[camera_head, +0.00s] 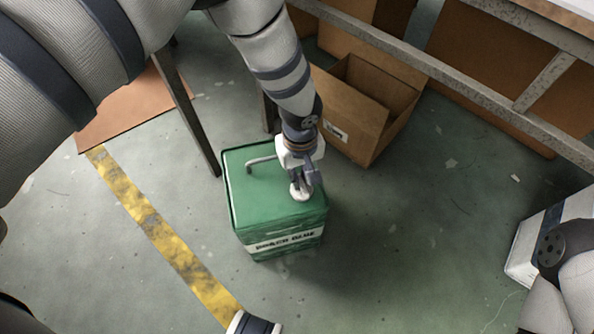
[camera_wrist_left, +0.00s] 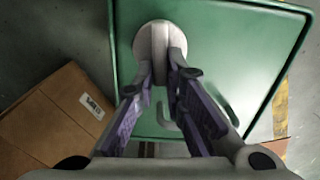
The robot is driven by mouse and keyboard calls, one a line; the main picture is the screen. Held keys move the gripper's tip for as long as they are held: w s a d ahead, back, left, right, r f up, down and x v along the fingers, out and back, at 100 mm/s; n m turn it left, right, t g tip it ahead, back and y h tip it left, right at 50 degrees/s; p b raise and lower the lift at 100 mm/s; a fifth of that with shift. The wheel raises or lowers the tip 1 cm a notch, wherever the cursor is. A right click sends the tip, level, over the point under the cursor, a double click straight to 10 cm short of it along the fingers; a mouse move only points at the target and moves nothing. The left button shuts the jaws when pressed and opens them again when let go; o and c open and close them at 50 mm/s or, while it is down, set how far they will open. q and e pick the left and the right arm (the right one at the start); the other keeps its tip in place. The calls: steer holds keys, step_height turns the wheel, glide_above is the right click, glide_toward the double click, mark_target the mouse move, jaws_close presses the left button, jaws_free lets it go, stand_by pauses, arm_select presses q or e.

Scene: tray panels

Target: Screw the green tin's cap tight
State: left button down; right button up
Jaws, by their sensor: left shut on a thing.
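The green tin (camera_head: 262,212) stands upright on the floor, with a pale label band on its front side. Its green top fills much of the left wrist view (camera_wrist_left: 225,50). A grey-white round cap (camera_head: 300,192) sits on the tin's top near its right edge; it shows at the top middle of the left wrist view (camera_wrist_left: 153,38). My left gripper (camera_head: 302,184) comes down from above and its fingers (camera_wrist_left: 162,70) are shut on the cap from two sides. A bent grey handle (camera_head: 262,159) is on the tin's top.
An open cardboard box (camera_head: 352,125) stands behind and right of the tin. A metal rail (camera_head: 440,72) crosses the upper right. A yellow floor stripe (camera_head: 155,225) runs left of the tin. A white box (camera_head: 530,240) stands at the right. The floor right of the tin is clear.

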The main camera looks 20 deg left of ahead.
arm_select(q)
steer(key=m, duration=0.4)
steer(key=shift+w+d+m+p, duration=0.2)
steer(key=shift+d+m+p, duration=0.1)
steer(key=shift+p, duration=0.1)
steer(key=m, duration=0.4)
steer(key=shift+d+m+p, duration=0.3)
steer(key=m, duration=0.5)
steer(key=shift+s+d, duration=0.1)
steer(key=shift+d, duration=0.25)
steer(key=shift+s+d+m+p, duration=0.1)
steer(key=shift+m+p, duration=0.05)
steer(key=shift+m, duration=0.95)
steer(key=shift+s+d+m+p, duration=0.1)
steer(key=shift+m+p, duration=0.05)
steer(key=shift+m, duration=0.95)
steer(key=c, duration=1.7)
jaws_free()
steer(key=shift+o, duration=0.2)
